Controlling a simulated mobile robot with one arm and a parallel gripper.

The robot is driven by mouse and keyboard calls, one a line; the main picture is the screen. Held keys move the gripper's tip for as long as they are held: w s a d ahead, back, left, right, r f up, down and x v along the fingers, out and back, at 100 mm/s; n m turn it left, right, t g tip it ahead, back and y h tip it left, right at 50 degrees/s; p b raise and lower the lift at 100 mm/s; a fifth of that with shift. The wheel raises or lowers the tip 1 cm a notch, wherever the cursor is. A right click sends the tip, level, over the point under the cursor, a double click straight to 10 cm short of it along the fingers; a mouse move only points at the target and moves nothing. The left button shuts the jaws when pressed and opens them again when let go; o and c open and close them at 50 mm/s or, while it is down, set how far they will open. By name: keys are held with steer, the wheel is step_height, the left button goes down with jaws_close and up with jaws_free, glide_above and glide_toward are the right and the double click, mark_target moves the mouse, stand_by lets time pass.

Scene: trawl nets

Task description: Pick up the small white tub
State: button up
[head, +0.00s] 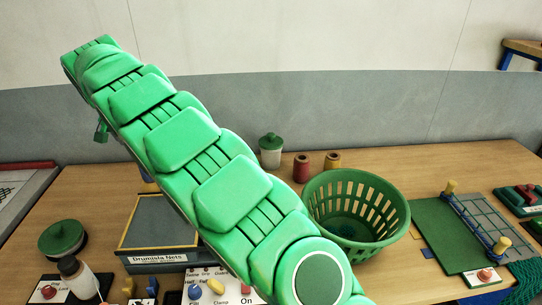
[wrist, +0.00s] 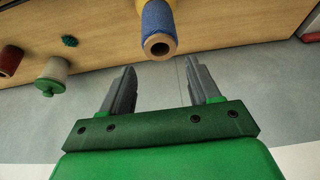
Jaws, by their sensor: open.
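The small white tub (head: 270,158) has a green knobbed lid and stands near the back of the wooden table, right of my arm in the head view. In the wrist view the tub (wrist: 55,70) appears tilted at the left, outside the jaws. My gripper (wrist: 159,68) is open, its two grey fingers apart with nothing between them. The gripper is apart from the tub. My green arm crosses the head view, and the jaws do not show clearly there.
A blue spool (wrist: 158,18) is just beyond the fingers. A box labelled Drumisla Nets (head: 157,259) lies left.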

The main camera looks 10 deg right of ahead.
steer(key=w+d+f+m+y, duration=0.1)
steer(key=w+d+m+y, duration=0.1)
steer(key=w+d+m, duration=0.3)
steer(key=w+d+m+y, duration=0.15)
steer(key=w+d, duration=0.25)
steer(key=d, duration=0.4)
steer(key=m+t+y, duration=0.5)
steer(key=m+t, duration=0.2)
steer(key=m, duration=1.5)
glide_toward(274, 136)
steer(key=w+a, duration=0.3)
steer(key=shift+h, duration=0.45)
steer(key=shift+f+x, duration=0.2)
steer(key=shift+x, duration=1.4)
steer(key=shift+f+x, duration=0.2)
steer(key=shift+x, duration=1.45)
steer(key=shift+w+a+f+g, duration=0.15)
steer(key=shift+w+g, duration=0.15)
steer(key=shift+w, duration=0.1)
jaws_close()
